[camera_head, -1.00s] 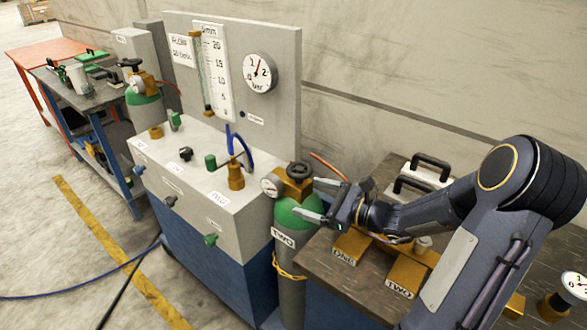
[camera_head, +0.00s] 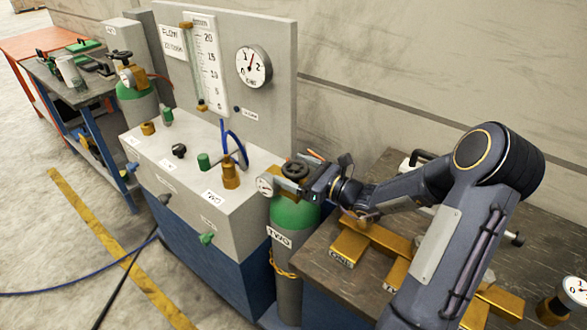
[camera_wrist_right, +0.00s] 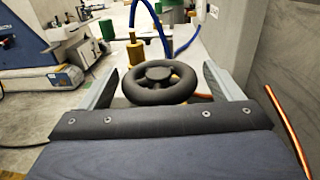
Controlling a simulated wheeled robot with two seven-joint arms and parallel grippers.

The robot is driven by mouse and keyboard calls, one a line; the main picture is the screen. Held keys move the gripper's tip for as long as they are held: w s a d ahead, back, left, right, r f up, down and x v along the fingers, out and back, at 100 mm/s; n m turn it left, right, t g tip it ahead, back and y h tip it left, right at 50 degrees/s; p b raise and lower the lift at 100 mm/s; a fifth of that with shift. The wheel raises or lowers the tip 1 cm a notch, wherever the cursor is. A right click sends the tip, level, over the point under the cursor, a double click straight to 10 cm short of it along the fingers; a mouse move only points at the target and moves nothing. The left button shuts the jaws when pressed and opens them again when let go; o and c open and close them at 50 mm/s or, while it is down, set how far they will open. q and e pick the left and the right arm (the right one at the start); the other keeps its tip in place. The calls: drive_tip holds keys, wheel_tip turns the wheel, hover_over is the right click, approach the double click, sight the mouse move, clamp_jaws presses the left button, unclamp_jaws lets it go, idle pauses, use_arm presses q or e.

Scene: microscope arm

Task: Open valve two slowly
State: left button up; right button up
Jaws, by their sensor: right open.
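The gas cylinder labelled TWO (camera_head: 294,214), with a green shoulder and grey body, stands upright beside the panel bench. Its black handwheel (camera_head: 296,169) sits on top of a brass valve. A small round gauge (camera_head: 265,186) is beside the valve. My right gripper (camera_head: 292,172) is open at the height of the wheel, with one finger on each side of it. In the right wrist view the handwheel (camera_wrist_right: 160,95) lies between the two spread fingers, with a gap visible on both sides. My left gripper is not in view.
A grey panel bench (camera_head: 190,175) with knobs, a flow tube and a large gauge (camera_head: 253,66) stands left of the cylinder. A dark wooden bench (camera_head: 325,270) with brass blocks is under my right arm. An orange hose (camera_wrist_right: 285,125) runs close to the right finger.

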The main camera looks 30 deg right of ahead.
drive_tip(key=shift+w+a, duration=0.15)
drive_tip(key=shift+w, duration=0.1)
drive_tip(key=c, duration=1)
drive_tip(key=shift+r+n+g+y+p, duration=0.2)
drive_tip(key=shift+n+g+y+p, duration=0.15)
drive_tip(key=shift+y+p, duration=0.2)
drive_tip(key=shift+n+g+y+p, duration=0.35)
drive_tip(key=shift+n+y+p, duration=0.1)
drive_tip(key=shift+n+y, duration=0.15)
drive_tip(key=shift+n+g+y+p, duration=0.45)
drive_tip(key=shift+n+g+y, duration=0.55)
drive_tip(key=shift+y, duration=0.25)
drive_tip(key=shift+s+a+f+n+g+y, duration=0.1)
drive_tip(key=shift+f+n+g+y, duration=0.1)
drive_tip(key=shift+n+g+y, duration=0.7)
